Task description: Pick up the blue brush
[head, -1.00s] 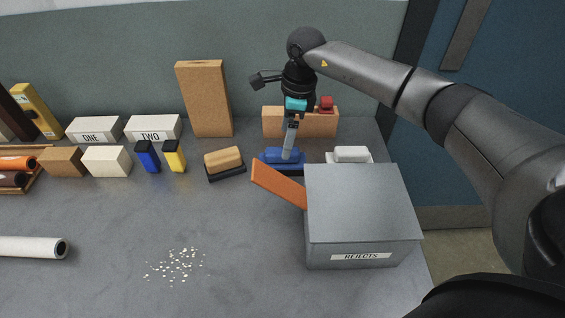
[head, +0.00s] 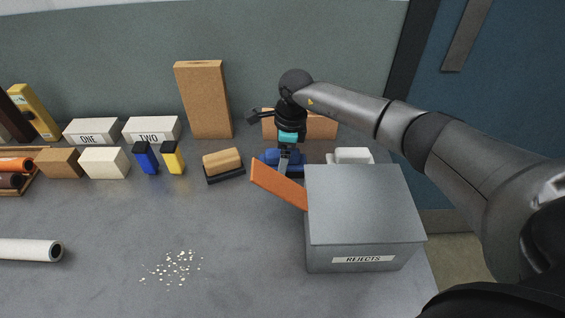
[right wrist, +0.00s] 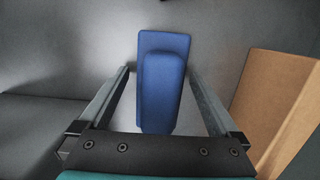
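The blue brush (head: 268,158) lies on the grey table, just behind the orange board on the reject box. In the right wrist view the brush (right wrist: 163,90) shows a broad base with a rounded, lighter handle block on top. My right gripper (head: 284,166) is over it, pointing down. In the right wrist view its two fingers (right wrist: 158,78) stand apart, one on each side of the brush, with gaps visible on both sides. The gripper partly hides the brush in the head view. My left gripper is not in view.
A grey box marked REJECTS (head: 365,220) with an orange board (head: 279,185) leaning at its left stands close in front. A wooden brush (head: 222,162) is to the left, a white block (head: 351,155) to the right, and a tan brick (head: 322,126) behind.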

